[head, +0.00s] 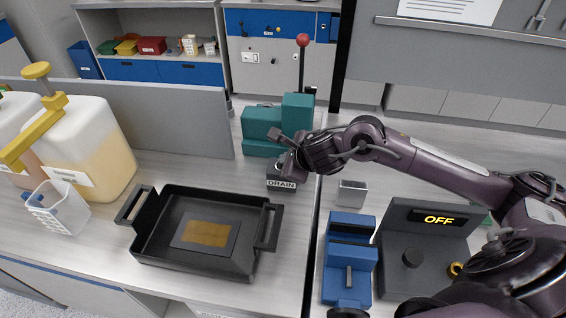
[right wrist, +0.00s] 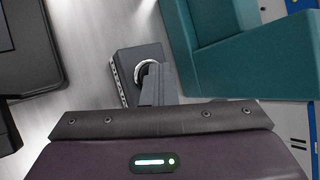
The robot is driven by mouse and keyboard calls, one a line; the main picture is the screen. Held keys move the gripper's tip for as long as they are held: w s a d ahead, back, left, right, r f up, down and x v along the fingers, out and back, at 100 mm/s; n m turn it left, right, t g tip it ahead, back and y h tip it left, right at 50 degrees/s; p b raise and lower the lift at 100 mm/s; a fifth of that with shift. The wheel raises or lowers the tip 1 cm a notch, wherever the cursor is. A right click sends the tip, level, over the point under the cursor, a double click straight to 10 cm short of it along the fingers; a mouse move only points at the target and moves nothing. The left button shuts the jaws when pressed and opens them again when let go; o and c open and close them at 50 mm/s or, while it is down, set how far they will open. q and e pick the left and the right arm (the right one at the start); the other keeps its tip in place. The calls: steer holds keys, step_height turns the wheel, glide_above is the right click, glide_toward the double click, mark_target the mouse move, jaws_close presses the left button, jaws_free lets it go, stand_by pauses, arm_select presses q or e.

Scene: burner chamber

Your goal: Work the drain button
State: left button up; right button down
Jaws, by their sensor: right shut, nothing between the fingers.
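The drain button unit is a small dark box (head: 282,186) with a "DRAIN" label on its front, standing on the bench in front of the teal machine (head: 262,145). In the right wrist view the box (right wrist: 126,72) shows a round button with a pale ring (right wrist: 144,68) on top. My right gripper (head: 290,160) is shut and empty, reaching in from the right over the box. In the right wrist view its fingertips (right wrist: 152,75) are at the button and cover part of it. I cannot tell whether they touch it. My left gripper is not in view.
A black tray (head: 160,258) with a gold-centred plate stands front left. A yellowish jug (head: 108,150) and white basket (head: 55,208) are at left. A blue device (head: 347,270) and an "OFF" display unit (head: 430,250) stand right. A red-knobbed lever (head: 302,62) rises behind.

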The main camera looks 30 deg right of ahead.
steer(key=shift+r+p, duration=0.55)
steer(key=shift+r, duration=0.3)
steer(key=shift+r, duration=0.1)
step_height(320, 180, up, 5)
steer(key=p, duration=0.3)
steer(key=shift+p, duration=0.4)
stand_by(1.3)
